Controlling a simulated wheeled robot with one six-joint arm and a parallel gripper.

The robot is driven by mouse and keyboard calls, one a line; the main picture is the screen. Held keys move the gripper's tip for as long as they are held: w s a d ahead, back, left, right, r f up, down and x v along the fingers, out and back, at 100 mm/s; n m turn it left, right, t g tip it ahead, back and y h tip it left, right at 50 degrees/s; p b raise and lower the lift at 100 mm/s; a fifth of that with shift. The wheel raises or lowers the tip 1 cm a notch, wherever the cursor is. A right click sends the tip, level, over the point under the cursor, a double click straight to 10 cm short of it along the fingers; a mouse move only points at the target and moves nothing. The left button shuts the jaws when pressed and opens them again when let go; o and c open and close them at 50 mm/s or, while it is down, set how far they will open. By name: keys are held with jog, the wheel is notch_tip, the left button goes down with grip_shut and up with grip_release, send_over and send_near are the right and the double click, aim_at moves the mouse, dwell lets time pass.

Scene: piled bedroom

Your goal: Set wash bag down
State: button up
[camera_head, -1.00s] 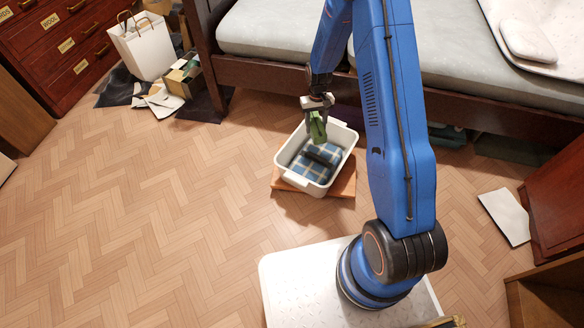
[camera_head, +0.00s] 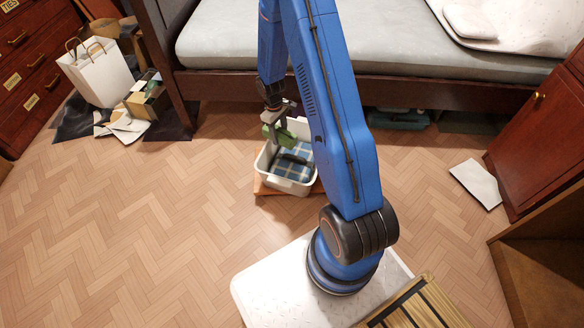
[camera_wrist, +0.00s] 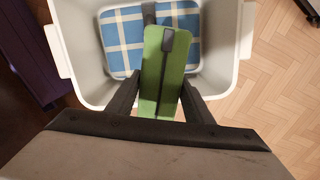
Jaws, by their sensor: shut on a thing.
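The wash bag (camera_head: 279,132) is green with a dark zip strip; in the wrist view the bag (camera_wrist: 165,70) hangs between my fingers. My gripper (camera_head: 274,118) is shut on it, and in the wrist view the fingertips (camera_wrist: 160,92) press its sides. The bag is held above a white tub (camera_head: 291,187), whose rim (camera_wrist: 62,62) surrounds it in the wrist view. A blue and white checked item (camera_head: 292,163) lies inside the tub, partly hidden by the bag in the wrist view (camera_wrist: 122,38). My arm hides the tub's right side in the head view.
The tub stands on an orange-brown board (camera_head: 265,187) in front of the bed (camera_head: 440,95). A white paper bag (camera_head: 97,72) and a box (camera_head: 147,95) stand at the left. A white sheet (camera_head: 476,184) lies at right. The wooden floor (camera_head: 130,220) at left is clear.

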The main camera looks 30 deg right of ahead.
aim_at(295, 137)
jog(key=s+d+n, duration=0.1)
jog(key=d, duration=0.1)
jog(key=s+d+n, duration=0.1)
jog(key=s+d, duration=0.1)
jog(key=shift+s+d+r, duration=0.1)
jog(key=shift+s+d, duration=0.05)
jog(key=shift+s, duration=0.15)
jog(key=shift+s+d+n, duration=0.2)
jog(key=shift+s+n, duration=0.05)
jog(key=shift+n, duration=0.05)
jog(key=shift+s+d+f, duration=0.1)
jog(key=shift+d+f, duration=0.05)
jog(key=shift+f, duration=4.85)
jog(key=shift+f, duration=0.3)
jog(key=o, duration=1.1)
jog(key=shift+o, duration=0.2)
jog(key=shift+r, duration=0.1)
